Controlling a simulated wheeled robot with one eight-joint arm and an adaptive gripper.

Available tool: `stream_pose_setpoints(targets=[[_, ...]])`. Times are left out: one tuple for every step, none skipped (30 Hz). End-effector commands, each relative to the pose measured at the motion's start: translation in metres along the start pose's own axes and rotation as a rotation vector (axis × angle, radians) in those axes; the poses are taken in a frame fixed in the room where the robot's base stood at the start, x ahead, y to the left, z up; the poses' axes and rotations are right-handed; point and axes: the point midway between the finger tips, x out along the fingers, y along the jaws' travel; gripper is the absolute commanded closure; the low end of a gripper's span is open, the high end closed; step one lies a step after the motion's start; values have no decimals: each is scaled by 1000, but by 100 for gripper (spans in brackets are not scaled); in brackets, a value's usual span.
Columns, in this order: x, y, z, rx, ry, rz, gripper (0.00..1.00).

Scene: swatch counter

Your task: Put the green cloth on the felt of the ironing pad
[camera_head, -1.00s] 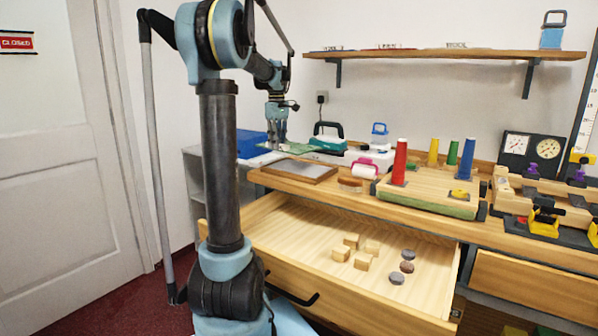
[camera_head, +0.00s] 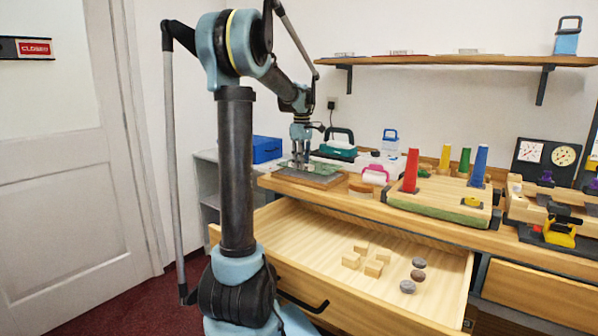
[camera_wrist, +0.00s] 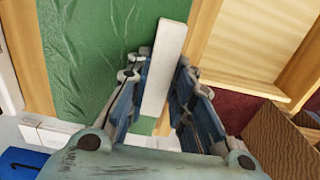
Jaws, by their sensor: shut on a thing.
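My gripper (camera_head: 300,163) is at the left end of the counter, pointing down over the ironing pad (camera_head: 323,184), a flat board with a wooden rim. The green cloth (camera_head: 322,168) is spread under the fingers, over the pad's middle. In the wrist view, the crinkled green cloth (camera_wrist: 85,60) lies between the pad's wooden borders and hides most of the felt. I cannot tell whether the cloth fully touches the felt.
A blue box (camera_head: 266,150) is behind left. An open drawer (camera_head: 330,245) with wooden blocks and stones juts out below.

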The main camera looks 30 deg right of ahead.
Motion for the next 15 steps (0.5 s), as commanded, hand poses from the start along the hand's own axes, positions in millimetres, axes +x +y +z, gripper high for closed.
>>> stream_pose_setpoints(targets=[[7,0,0,0,0,0,100],[12,0,0,0,0,0,100],[17,0,0,0,0,0,100],[21,0,0,0,0,0,100],[25,0,0,0,0,0,100],[28,0,0,0,0,0,100],[29,0,0,0,0,0,100],[30,0,0,0,0,0,100],[30,0,0,0,0,0,100],[30,0,0,0,0,0,100],[30,0,0,0,0,0,100],[30,0,0,0,0,0,100],[30,0,0,0,0,0,100],[30,0,0,0,0,0,100],[30,0,0,0,0,0,100]])
